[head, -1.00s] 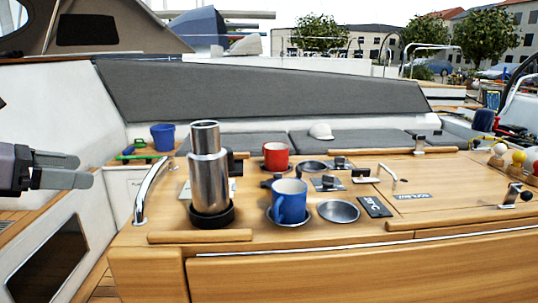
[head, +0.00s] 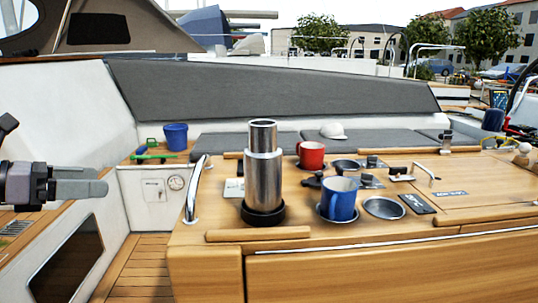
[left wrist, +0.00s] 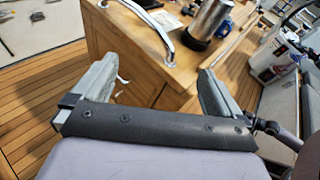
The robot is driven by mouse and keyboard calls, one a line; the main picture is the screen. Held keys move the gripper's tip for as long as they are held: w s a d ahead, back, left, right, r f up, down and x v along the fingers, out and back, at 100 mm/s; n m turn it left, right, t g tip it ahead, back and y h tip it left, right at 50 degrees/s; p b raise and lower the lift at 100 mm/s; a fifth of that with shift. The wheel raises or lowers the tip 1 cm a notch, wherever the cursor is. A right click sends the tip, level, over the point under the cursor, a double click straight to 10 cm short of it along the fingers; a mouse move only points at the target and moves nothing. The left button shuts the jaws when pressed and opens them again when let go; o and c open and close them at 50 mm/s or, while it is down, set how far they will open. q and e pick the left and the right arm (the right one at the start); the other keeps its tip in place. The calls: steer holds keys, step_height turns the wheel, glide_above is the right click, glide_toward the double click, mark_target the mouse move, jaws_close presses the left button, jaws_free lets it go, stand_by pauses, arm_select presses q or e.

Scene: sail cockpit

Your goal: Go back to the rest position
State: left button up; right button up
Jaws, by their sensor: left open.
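My left gripper (head: 82,184) is at the left edge of the head view, left of the wooden cockpit table and apart from it. In the left wrist view the left gripper (left wrist: 162,88) has its two fingers wide apart, with nothing between them but the table's corner and the deck beyond. It is open and empty. My right gripper does not show.
The wooden table (head: 380,263) carries a steel flask (head: 263,175), a blue mug (head: 339,199), a red mug (head: 311,155) and a metal grab rail (head: 196,190). A blue bucket (head: 176,137) stands behind. Free deck floor (head: 135,265) lies left of the table.

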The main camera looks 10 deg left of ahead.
arm_select(q)
steer(key=d+f+n+t, duration=0.2)
steer(key=d+f+n, duration=0.1)
steer(key=f+n, duration=0.6)
steer(key=d+f+n+t, duration=0.2)
steer(key=d+f+n, duration=0.1)
steer(key=f+n, duration=0.6)
steer(key=s+a+f+n+g+y, duration=0.1)
steer(key=s+f+n+g+y, duration=0.25)
steer(key=s+f+n, duration=0.65)
steer(key=s+a+f+n+g+y, duration=0.3)
steer(key=s+f, duration=0.4)
steer(key=f, duration=0.7)
steer(key=d+f+n+t, duration=0.2)
steer(key=d+n, duration=0.7)
steer(key=d, duration=0.8)
step_height(320, 180, up, 7)
steer(key=p, duration=0.8)
steer(key=shift+s+a+y, duration=0.2)
steer(key=shift+s+y, duration=0.15)
steer(key=shift+s, duration=0.05)
steer(key=shift+a, duration=0.1)
